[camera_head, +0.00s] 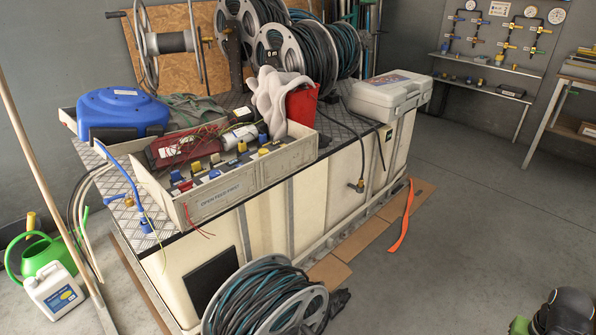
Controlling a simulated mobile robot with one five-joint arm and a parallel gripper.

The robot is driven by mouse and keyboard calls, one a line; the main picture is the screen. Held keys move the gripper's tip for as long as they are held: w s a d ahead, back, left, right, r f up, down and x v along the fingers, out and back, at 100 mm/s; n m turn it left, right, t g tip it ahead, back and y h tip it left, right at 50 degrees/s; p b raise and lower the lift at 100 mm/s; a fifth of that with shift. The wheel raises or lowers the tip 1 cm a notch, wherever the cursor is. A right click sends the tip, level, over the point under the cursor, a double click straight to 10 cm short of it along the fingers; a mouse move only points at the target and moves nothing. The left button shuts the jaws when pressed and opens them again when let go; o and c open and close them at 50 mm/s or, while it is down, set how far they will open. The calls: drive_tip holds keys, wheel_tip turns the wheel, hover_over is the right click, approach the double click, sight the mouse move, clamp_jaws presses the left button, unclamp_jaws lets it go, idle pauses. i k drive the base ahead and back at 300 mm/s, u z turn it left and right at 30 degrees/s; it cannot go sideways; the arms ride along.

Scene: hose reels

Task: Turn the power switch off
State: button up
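I cannot pick out a power switch with certainty in the head view. A long open tray (222,198) on the cream bench holds several small blue, yellow and black fittings, a red-and-dark item (183,149) and thin wires. These parts are too small to tell whether one is a switch. A dark flat panel (210,279) sits on the bench's near side, with no switch clear on it. No gripper fingers show. A dark rounded shape (566,309) with a green part is cut off at the bottom right; I cannot tell if it is mine.
The cream bench (330,185) carries a blue reel case (124,112), a red container (302,104), a grey case (389,96) and hose reels (296,50). A hose reel (266,300) stands at its front. An orange strap (403,218) lies on the floor. The right floor is mostly clear.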

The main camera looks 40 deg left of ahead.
sight(187, 185)
drive_tip(key=u, duration=0.05)
drive_tip(key=i, duration=4.65)
drive_tip(key=u, duration=1.9)
drive_tip(key=k, duration=0.2)
drive_tip(key=u, duration=2.05)
drive_tip(key=i, duration=0.95)
drive_tip(key=u, duration=0.2)
